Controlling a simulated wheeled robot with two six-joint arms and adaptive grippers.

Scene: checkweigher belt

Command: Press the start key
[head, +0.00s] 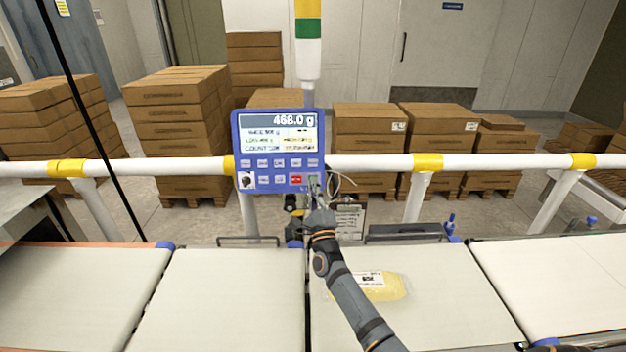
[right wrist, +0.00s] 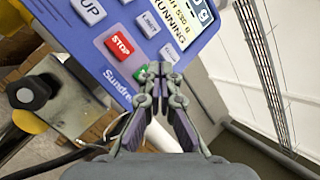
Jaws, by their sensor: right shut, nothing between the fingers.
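The blue control panel (head: 234,150) stands behind the belts, with a lit display (head: 290,121) reading about 468.0 g. Its red STOP key (right wrist: 120,45) shows in the right wrist view, and a partly hidden green key (right wrist: 141,73) lies below and right of it. I take the green key for the start key; its label is covered. My right gripper (head: 314,186) is shut and empty at the panel's lower right corner. In the right wrist view its fingertips (right wrist: 160,72) overlap the green key's edge; I cannot tell whether they touch. My left gripper is out of view.
A yellow pack with a white label (head: 396,288) lies on the belt (head: 455,300) beside my right forearm. A white rail (head: 370,162) with yellow joints runs behind the belts. Stacked cardboard boxes (head: 175,110) stand behind it. A black knob (right wrist: 28,92) sits left of the panel's lower edge.

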